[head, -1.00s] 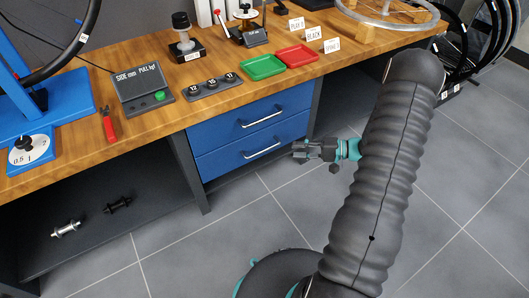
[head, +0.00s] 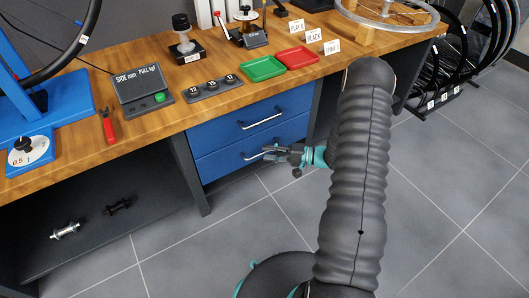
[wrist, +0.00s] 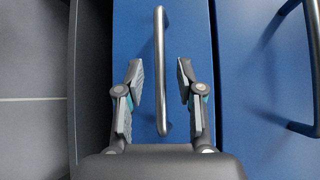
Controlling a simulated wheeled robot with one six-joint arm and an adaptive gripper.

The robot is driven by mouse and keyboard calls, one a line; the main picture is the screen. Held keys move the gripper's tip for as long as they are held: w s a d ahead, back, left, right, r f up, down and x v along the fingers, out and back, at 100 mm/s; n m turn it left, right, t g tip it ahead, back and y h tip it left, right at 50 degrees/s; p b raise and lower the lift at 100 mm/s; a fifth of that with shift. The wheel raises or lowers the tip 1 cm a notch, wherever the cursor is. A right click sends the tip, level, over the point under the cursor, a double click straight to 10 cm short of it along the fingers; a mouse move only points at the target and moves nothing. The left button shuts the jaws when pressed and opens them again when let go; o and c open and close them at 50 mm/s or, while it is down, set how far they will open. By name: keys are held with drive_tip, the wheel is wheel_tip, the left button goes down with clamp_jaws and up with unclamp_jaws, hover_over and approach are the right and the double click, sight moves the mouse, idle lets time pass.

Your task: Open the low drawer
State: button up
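The low drawer (head: 232,160) is the lower of two blue drawer fronts under the workbench, and it looks closed. It carries a silver bar handle (wrist: 160,70), whose left part also shows in the head view (head: 252,157). My gripper (head: 270,152) is at the right part of this handle, hiding some of it. In the wrist view my open gripper (wrist: 160,82) has one finger on each side of the bar, with gaps showing between the fingers and the bar. How deep the bar sits between the fingers is hard to tell.
The upper drawer (head: 235,125) with its own handle (head: 262,119) is just above and looks closed. A dark bench leg (head: 190,172) stands left of the drawers. The grey floor (head: 440,200) in front is clear. Red and green trays sit on the bench top.

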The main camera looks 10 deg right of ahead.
drive_tip(key=shift+x, duration=1.15)
clamp_jaws()
